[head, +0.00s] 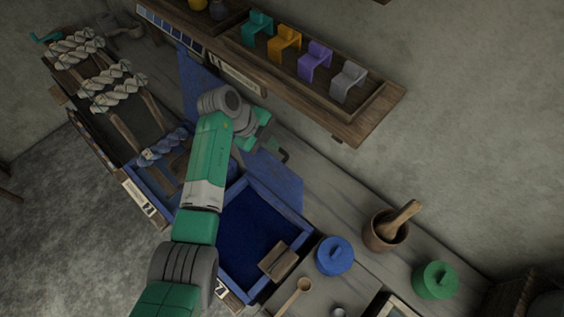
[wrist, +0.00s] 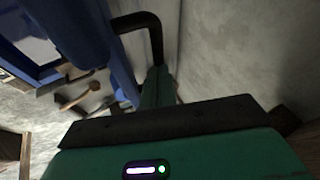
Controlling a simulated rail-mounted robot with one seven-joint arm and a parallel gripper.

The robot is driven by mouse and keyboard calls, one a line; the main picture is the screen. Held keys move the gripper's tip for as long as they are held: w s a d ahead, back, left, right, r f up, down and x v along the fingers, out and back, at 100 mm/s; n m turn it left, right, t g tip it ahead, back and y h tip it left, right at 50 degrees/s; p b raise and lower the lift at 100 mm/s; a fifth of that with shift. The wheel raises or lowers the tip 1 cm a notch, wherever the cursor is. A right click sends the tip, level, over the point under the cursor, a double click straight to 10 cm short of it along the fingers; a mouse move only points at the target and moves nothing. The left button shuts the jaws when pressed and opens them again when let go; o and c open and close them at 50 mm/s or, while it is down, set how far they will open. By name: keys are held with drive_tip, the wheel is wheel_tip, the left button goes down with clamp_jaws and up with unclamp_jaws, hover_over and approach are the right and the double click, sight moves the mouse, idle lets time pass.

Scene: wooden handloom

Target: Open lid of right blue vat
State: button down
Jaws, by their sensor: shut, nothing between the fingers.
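The right blue vat (head: 301,229) stands open in the head view, with dark blue liquid inside. Its blue lid (head: 280,178) is raised at the vat's back edge, partly hidden by my arm. A dark bent handle (head: 284,157) shows at the lid's upper part; the bent handle (wrist: 153,32) also shows in the wrist view, joined to a blue panel. My gripper (head: 266,143) is shut and empty close beside the handle, above the raised lid. I cannot tell whether it touches the handle. One green finger (wrist: 158,88) shows in the wrist view.
A wall shelf (head: 372,122) with small coloured chairs hangs above my gripper. A mortar (head: 380,238), a round blue pot (head: 335,257) and a green pot (head: 435,281) stand on the bench. Yarn skeins (head: 110,98) hang over the frame at left. A wooden block (head: 279,260) sits at the vat's front right corner.

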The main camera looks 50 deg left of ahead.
drive_tip(key=shift+w+d, duration=0.1)
drive_tip(key=shift+w, duration=0.05)
drive_tip(key=shift+r, duration=0.15)
drive_tip(key=w+r+p+v, duration=0.1)
drive_tip(key=w+p+v, duration=0.1)
drive_tip(key=p+v, duration=0.6)
drive_tip(key=t+b, duration=0.2)
drive_tip(key=b, duration=0.2)
hover_over(264, 161)
drive_tip(key=s, duration=0.2)
wheel_tip(264, 161, down, 3)
drive_tip(key=s+d+f+m+t+y+b, duration=0.15)
drive_tip(key=s+y, duration=0.35)
drive_tip(key=s, duration=0.8)
drive_tip(key=shift+n+t, duration=0.25)
drive_tip(key=shift+t, duration=0.2)
drive_tip(key=x, duration=0.4)
drive_tip(key=w+r+p+x, duration=0.1)
drive_tip(key=x, duration=0.3)
drive_tip(key=r+x, duration=0.1)
drive_tip(key=x, duration=0.3)
drive_tip(key=shift+w+d+f+p, duration=0.2)
drive_tip(key=shift+w+p, duration=0.2)
drive_tip(key=shift+w, duration=0.15)
drive_tip(key=shift+w+f, duration=0.1)
drive_tip(key=shift+w, duration=0.4)
